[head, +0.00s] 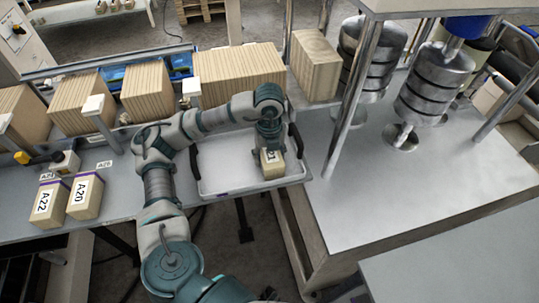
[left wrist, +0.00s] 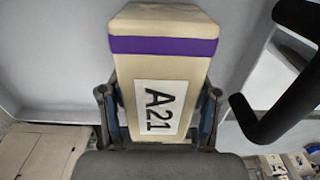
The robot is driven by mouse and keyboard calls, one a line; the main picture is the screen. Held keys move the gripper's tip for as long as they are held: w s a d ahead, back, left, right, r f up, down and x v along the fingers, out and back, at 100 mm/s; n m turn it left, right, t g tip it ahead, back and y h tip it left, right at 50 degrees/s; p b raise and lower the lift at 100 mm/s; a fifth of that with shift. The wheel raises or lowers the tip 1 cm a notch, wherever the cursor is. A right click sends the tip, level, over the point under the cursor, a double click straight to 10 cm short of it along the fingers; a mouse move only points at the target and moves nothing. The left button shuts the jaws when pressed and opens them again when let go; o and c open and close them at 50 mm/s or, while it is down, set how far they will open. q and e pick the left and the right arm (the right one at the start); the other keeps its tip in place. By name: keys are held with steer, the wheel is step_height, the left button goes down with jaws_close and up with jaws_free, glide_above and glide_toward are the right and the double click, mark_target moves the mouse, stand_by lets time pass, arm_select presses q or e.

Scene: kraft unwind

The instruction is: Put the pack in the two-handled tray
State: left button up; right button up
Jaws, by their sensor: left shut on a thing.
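My left gripper (head: 270,148) is shut on a tan pack (head: 272,167) at the right end of the two-handled tray. In the left wrist view the pack (left wrist: 162,65) has a purple band and a white label reading A21, and my gripper's fingers (left wrist: 158,115) press its two sides. The white tray (head: 225,186) lies on the grey bench, with black handles at its left (head: 195,162) and right (head: 298,141) ends. The pack is within the tray's outline; I cannot tell whether it touches the tray floor. My right gripper is not in view.
Two packs, A22 (head: 46,203) and A20 (head: 85,197), stand on the bench at the left. Large tan stacks (head: 240,75) line the back. A metal post (head: 352,95) and a press with round weights (head: 435,80) stand to the right. The tray's left part is clear.

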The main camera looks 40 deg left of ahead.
arm_select(q)
steer(key=o, duration=1.3)
steer(key=shift+d, duration=0.15)
steer(key=shift+c, duration=0.2)
steer(key=shift+o, duration=0.5)
steer(key=shift+d, duration=0.15)
steer(key=shift+d+r, duration=0.1)
steer(key=shift+d, duration=0.1)
steer(key=shift+r, duration=0.25)
steer(key=r+p, duration=0.1)
steer(key=r, duration=0.4)
steer(key=r+p, duration=0.2)
steer(key=r, duration=0.4)
steer(key=shift+a, duration=0.2)
steer(key=shift+d+r, duration=0.15)
steer(key=shift+r, duration=0.15)
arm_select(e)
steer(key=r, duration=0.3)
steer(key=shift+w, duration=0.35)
arm_select(q)
steer(key=shift+a+f, duration=0.1)
steer(key=shift+a, duration=0.15)
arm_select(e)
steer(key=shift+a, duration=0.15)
